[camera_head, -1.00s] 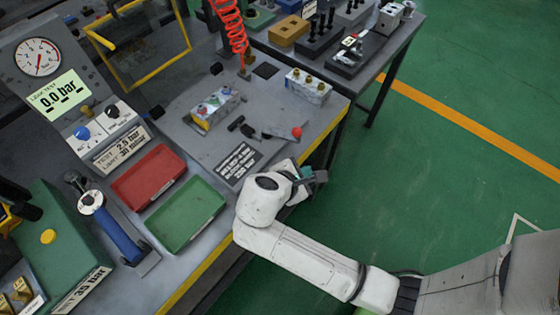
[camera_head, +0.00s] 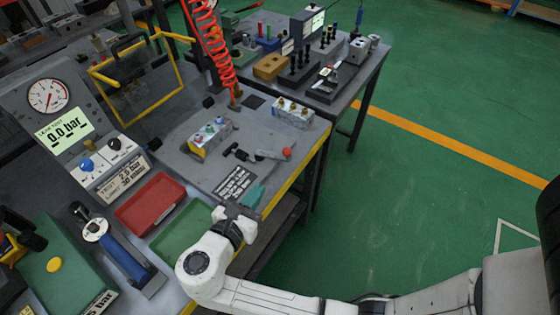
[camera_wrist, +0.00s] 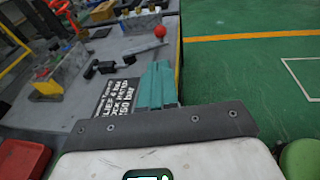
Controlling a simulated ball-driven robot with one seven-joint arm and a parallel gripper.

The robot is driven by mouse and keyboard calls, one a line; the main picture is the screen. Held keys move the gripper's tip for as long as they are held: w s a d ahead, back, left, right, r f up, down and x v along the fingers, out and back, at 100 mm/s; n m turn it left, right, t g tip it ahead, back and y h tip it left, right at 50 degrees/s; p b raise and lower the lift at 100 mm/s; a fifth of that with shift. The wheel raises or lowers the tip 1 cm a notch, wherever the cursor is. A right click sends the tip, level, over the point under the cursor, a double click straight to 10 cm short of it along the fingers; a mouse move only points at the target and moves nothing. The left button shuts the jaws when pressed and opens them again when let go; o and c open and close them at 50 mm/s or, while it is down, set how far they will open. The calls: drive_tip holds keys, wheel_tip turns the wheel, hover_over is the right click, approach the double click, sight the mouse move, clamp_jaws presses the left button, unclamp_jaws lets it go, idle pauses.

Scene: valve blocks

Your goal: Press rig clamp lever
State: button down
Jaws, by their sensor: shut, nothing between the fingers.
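The rig clamp lever (camera_head: 268,155) lies low over the grey bench with a red ball knob (camera_head: 287,152) at its right end. Its black clamp part (camera_head: 238,152) is at the left. In the wrist view the red knob (camera_wrist: 160,31) and lever (camera_wrist: 140,49) show ahead, beyond the fingertips. My gripper (camera_head: 254,194) is shut and empty, with teal fingers. It is above the bench near its front edge, on the near side of the lever and apart from it. The teal fingers (camera_wrist: 157,84) are together in the wrist view, over the edge of a black label plate.
A valve block with coloured caps (camera_head: 210,139) stands left of the clamp; another block (camera_head: 293,113) stands behind it. A red coiled hose (camera_head: 211,45) hangs above. Red (camera_head: 150,204) and green (camera_head: 182,231) trays lie left of my gripper. Green floor is open at right.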

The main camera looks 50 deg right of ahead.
sight(290, 152)
drive_tip(key=p+x, duration=0.1)
drive_tip(key=x, duration=1.2)
drive_tip(key=shift+d, duration=0.3)
drive_tip(key=shift+p, duration=0.3)
drive_tip(key=shift+s+d+n+t+y+p, duration=0.1)
drive_tip(key=shift+d+n+t+y+p, duration=0.1)
drive_tip(key=shift+d+n+t+p, duration=0.35)
drive_tip(key=shift+s+d+n+t+y+p, duration=0.1)
drive_tip(key=shift+d+n+t+y+p, duration=0.15)
drive_tip(key=shift+n+t, duration=0.35)
drive_tip(key=shift+d+n+t+y+p, duration=0.4)
drive_tip(key=shift+d+n+t, duration=0.25)
drive_tip(key=shift+t, duration=0.5)
drive_tip(key=d+n+t+y, duration=0.2)
drive_tip(key=t, duration=0.1)
drive_tip(key=shift+w+f+n+b, duration=0.15)
drive_tip(key=shift+w+n+b, duration=0.15)
drive_tip(key=shift+w+b, duration=0.05)
drive_tip(key=n+t+y, duration=0.1)
drive_tip(key=w+d+n+t+y, duration=0.1)
drive_tip(key=shift+d+y+b, duration=0.25)
drive_tip(key=shift+y+b, duration=0.1)
drive_tip(key=shift+r+x, duration=0.15)
drive_tip(key=shift+x, duration=0.6)
drive_tip(key=shift+r+x, duration=0.15)
drive_tip(key=shift+x, duration=0.65)
drive_tip(key=shift+w+d+r, duration=0.1)
drive_tip(key=shift+w+d, duration=0.25)
drive_tip(key=shift+w, duration=0.05)
drive_tip(key=shift+w, duration=0.1)
